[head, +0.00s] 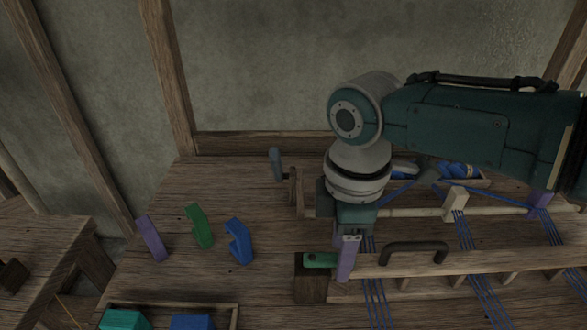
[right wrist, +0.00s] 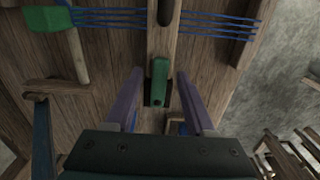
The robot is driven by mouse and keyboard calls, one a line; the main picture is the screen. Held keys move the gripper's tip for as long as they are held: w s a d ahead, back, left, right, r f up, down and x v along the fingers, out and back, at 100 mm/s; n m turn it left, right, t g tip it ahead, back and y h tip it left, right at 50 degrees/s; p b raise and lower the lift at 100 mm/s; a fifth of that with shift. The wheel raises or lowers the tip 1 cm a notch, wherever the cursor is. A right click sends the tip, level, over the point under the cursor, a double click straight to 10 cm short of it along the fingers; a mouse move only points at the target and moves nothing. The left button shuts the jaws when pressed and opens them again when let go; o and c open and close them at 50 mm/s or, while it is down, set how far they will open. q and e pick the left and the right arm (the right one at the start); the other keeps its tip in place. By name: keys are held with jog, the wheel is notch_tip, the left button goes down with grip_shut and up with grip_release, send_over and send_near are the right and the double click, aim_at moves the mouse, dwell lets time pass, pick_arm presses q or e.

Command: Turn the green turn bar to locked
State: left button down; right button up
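The green turn bar (head: 318,260) lies on the left end of the loom's front wooden beam, lengthwise along it; its right end is behind my gripper. It also shows in the right wrist view (right wrist: 159,80), small and upright in the picture. My right gripper (head: 345,268) points down over the beam beside the bar. In the right wrist view its two purple fingers (right wrist: 160,92) stand apart, with the bar showing between them and a gap on either side. Whether the fingers are level with the bar, I cannot tell. My left gripper is out of view.
A dark curved handle (head: 415,248) stands on the beam to the right. Blue threads (head: 468,240) run across the loom. Purple (head: 151,238), green (head: 198,228) and blue (head: 239,242) pieces lie on the table. A tray (head: 234,316) with coloured pieces sits at the front left.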

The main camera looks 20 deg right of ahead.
jog(key=shift+r, duration=0.1)
jog(key=shift+r, duration=0.4)
notch_tip(320, 180, up, 9)
jog(key=p, duration=0.2)
jog(key=shift+s, duration=0.1)
